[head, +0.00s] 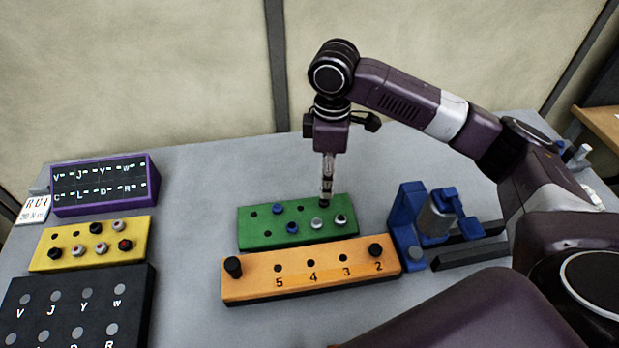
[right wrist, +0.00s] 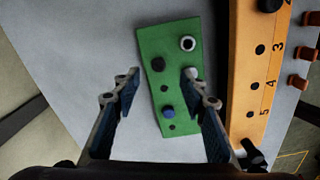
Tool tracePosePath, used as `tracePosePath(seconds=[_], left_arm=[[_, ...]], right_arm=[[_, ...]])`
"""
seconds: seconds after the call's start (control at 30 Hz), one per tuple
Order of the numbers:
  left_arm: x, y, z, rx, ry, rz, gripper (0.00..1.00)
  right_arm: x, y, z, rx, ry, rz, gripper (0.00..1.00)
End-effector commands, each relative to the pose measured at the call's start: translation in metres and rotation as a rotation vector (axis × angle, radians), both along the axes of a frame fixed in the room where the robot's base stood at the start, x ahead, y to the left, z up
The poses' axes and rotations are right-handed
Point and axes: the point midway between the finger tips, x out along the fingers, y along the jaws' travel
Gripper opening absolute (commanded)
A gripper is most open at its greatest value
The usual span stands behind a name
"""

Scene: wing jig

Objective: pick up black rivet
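The green block (head: 252,235) stands mid-table; it also shows in the right wrist view (right wrist: 180,100). In that view a dark round rivet head (right wrist: 157,64), apparently the black rivet, stands in it, larger than the plain holes. In the head view my right gripper (head: 326,200) points down over the block's far row and hides that spot. My left gripper is not in view.
On the green block are blue rivets (head: 278,208), a silver rivet (head: 316,222) and a ringed dark-centred rivet (head: 340,219). The orange strip (head: 310,286) with black end knobs lies in front. A blue fixture (head: 405,225) stands right; a yellow block (head: 92,258) lies left.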

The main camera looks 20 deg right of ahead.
Motion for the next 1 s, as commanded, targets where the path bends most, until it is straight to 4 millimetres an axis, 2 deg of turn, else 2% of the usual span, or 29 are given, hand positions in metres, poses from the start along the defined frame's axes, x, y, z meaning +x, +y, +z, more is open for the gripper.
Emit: tracePosePath(seconds=[0.03,0.1,0.27,0.5,0.7,0.93,1.0], left_arm=[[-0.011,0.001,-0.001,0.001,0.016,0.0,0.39],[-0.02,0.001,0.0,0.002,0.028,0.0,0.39],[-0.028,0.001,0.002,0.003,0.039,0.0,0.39],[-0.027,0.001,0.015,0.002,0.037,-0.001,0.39],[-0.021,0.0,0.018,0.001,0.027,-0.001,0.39],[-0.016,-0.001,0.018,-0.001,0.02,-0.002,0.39],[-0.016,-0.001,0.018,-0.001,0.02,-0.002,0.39]], right_arm=[[0.0,0.0,-0.001,0.0,0.001,0.0,0.39],[-0.001,0.0,-0.005,-0.001,0.003,0.0,0.39],[-0.001,0.0,-0.022,-0.001,0.004,-0.001,0.39],[-0.001,0.001,-0.053,-0.002,0.005,-0.001,0.39],[0.0,0.001,-0.076,0.0,0.001,0.001,0.39],[0.0,0.001,-0.079,0.0,0.0,0.001,0.39],[0.0,0.001,-0.079,0.0,0.0,0.001,0.33]])
